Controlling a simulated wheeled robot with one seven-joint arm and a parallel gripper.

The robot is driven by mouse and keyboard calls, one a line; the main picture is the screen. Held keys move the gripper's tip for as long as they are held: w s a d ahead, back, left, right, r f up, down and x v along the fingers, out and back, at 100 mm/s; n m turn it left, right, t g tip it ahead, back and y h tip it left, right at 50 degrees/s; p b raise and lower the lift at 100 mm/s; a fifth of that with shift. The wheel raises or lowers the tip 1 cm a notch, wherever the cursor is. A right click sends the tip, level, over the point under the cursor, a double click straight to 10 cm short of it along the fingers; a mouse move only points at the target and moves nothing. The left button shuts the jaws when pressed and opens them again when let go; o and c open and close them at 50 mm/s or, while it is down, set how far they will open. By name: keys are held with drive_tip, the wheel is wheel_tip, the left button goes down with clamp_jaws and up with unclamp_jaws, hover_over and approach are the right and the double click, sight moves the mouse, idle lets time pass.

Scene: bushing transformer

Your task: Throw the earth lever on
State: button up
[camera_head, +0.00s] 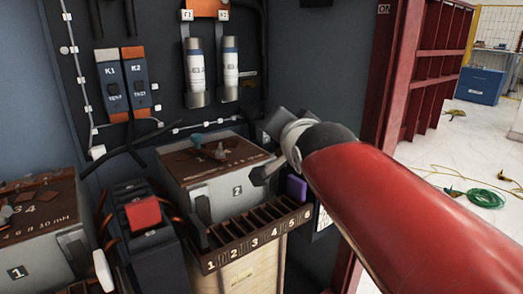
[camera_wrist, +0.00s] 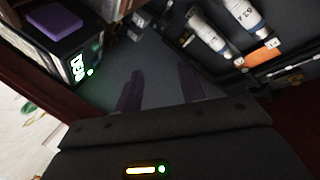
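I cannot pick out a lever marked earth in either view. A small "ON" label (camera_head: 383,9) is at the top of the red-edged cabinet frame, with no handle clearly visible beside it. My gripper (camera_wrist: 160,88) shows in the wrist view as two dark fingers, apart, with nothing between them. In the head view my red arm reaches in from the lower right, and its grey wrist is above the right end of the numbered rack (camera_head: 258,238). The fingers are hard to make out there.
A box marked 2 (camera_head: 225,163), a red button block (camera_head: 143,212) and a purple block (camera_head: 296,187) crowd the area below the wrist. Switches K1 and K2 (camera_head: 123,84) and white cylinders (camera_head: 213,72) are on the back panel. Open floor with cables (camera_head: 480,150) is at right.

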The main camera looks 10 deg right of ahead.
drive_tip(key=shift+s+a+f+n+g, duration=0.2)
drive_tip(key=shift+s+f+n+g, duration=0.1)
drive_tip(key=shift+s+f, duration=0.4)
drive_tip(key=shift+s+a+f+n+g, duration=0.2)
drive_tip(key=shift+s+f+n+g, duration=0.1)
drive_tip(key=shift+s+f, duration=0.35)
drive_tip(key=shift+w, duration=0.1)
drive_tip(key=shift+c, duration=0.5)
